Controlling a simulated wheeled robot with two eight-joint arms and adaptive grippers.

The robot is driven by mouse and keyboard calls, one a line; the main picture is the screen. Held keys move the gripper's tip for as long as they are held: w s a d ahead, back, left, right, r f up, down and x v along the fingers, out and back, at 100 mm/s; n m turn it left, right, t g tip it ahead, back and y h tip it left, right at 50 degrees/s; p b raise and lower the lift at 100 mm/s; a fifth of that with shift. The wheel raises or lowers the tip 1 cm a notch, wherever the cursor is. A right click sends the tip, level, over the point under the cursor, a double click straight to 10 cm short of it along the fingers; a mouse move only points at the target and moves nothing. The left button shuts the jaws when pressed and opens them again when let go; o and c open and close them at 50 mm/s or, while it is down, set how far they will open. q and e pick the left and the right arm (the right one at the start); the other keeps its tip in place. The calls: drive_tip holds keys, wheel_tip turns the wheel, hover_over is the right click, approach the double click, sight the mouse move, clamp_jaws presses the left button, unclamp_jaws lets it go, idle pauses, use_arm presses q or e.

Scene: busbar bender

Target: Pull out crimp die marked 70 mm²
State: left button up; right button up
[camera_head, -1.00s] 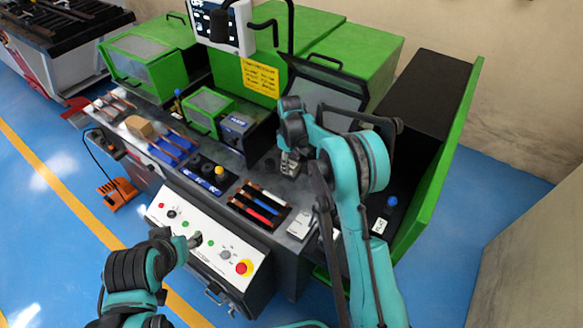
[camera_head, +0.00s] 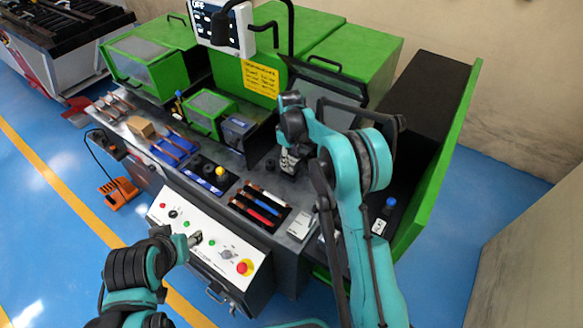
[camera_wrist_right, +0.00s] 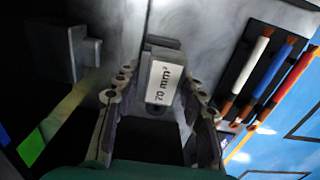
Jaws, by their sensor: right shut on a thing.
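The crimp die (camera_wrist_right: 166,82) is a grey block with a white label reading "70 mm²". In the right wrist view it sits between the two fingers of my right gripper (camera_wrist_right: 165,90), which is shut on it. In the head view my right gripper (camera_head: 289,162) points down over the back right of the bench; the die is too small and covered to make out there. I cannot tell whether the die touches its seat. My left gripper (camera_head: 192,240) is in front of the sloped control panel (camera_head: 215,258); its fingers are too small to read.
Green machine housings (camera_head: 360,55) stand behind, and a tall green-edged panel (camera_head: 438,170) is at the right. A yellow-capped button (camera_head: 221,172) sits on the bench (camera_head: 222,196).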

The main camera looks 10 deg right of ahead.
drive_tip(key=shift+r, duration=0.35)
drive_tip(key=shift+r+p, duration=1.55)
drive_tip(key=shift+r, duration=0.9)
drive_tip(key=shift+f, duration=0.15)
